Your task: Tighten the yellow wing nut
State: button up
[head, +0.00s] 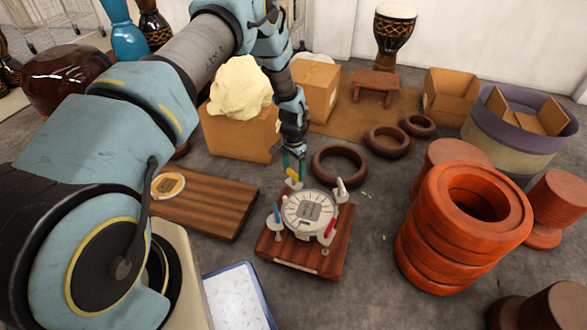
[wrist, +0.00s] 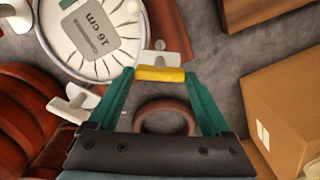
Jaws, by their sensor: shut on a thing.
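The yellow wing nut (head: 293,173) is at the back of a round white fixture (head: 311,211) on a wooden base (head: 302,258). My gripper (head: 294,160) comes down on it from above. In the wrist view, the yellow wing (wrist: 160,74) sits between the green fingertips of my gripper (wrist: 159,76), one at each end, and the jaws are shut on it. Its white part (wrist: 170,59) shows beside the round fixture (wrist: 92,32). The nut's thread is hidden.
Around the fixture stand a blue wing nut (head: 277,213), a red one (head: 330,227) and a white one (head: 341,186). A wooden board (head: 205,210) lies left. A brown ring (head: 339,164) lies behind. Stacked orange rings (head: 440,250) stand right.

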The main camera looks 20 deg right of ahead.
aim_at(293, 172)
jog(key=m, duration=1.3)
jog(key=shift+m, duration=0.4)
dwell(0.4)
jog(key=o, duration=1.2)
jog(key=shift+c, duration=0.2)
notch_tip(293, 172, up, 11)
jog(key=p, duration=0.2)
jog(key=shift+f, duration=0.1)
